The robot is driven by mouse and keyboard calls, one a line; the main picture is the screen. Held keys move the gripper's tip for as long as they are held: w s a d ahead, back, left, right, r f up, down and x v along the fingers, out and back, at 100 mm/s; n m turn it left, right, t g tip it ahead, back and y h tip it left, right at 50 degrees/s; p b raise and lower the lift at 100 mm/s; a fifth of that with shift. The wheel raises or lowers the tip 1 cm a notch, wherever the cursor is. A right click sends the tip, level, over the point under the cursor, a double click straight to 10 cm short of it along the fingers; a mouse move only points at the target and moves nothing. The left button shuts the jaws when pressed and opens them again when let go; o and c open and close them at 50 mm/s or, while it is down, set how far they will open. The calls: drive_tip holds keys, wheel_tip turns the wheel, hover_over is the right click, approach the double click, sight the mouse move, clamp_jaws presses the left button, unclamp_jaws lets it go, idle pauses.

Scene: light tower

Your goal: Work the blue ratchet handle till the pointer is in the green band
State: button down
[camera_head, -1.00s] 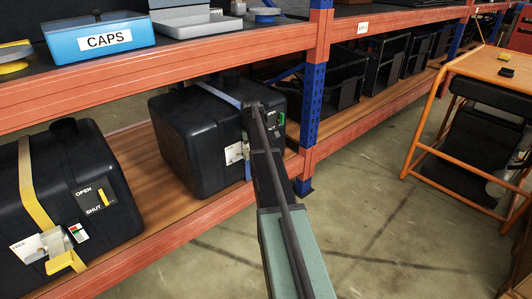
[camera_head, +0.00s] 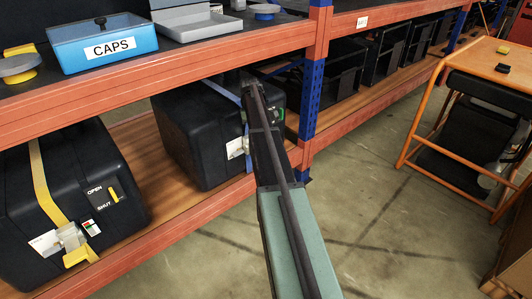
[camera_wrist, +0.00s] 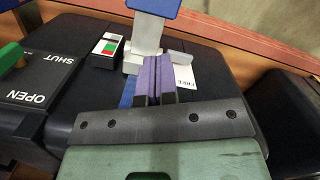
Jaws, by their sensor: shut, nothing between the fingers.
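My gripper (camera_wrist: 160,80) is shut and empty, its purple pads together in front of the pale ratchet body (camera_wrist: 146,42). The ratchet's blue handle (camera_wrist: 154,6) shows at the top of the wrist view, beyond the fingertips; I cannot tell whether they touch the ratchet. The blue strap (camera_wrist: 127,93) lies on the black tank (camera_wrist: 60,95), partly hidden by my gripper. A small gauge (camera_wrist: 106,47) with red, green and white parts sits left of the ratchet; its pointer is too small to read. In the head view the blue-strapped tank (camera_head: 187,135) is on the lower shelf, and my arm hides its ratchet.
A second black tank (camera_head: 60,190) with a yellow strap stands to the left. A green lever (camera_wrist: 10,56) sits by the OPEN/SHUT label. A shelf beam (camera_wrist: 235,32) runs behind the ratchet. A blue upright (camera_head: 310,95) stands right of the tank. An orange table (camera_head: 490,62) is at right.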

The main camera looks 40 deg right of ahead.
idle(0.3)
drive_tip(key=s, duration=0.1)
drive_tip(key=s+d+f+b, duration=0.1)
drive_tip(key=s, duration=0.1)
drive_tip(key=shift+d+f, duration=0.15)
drive_tip(key=shift+f, duration=0.1)
drive_tip(key=shift+r, duration=0.1)
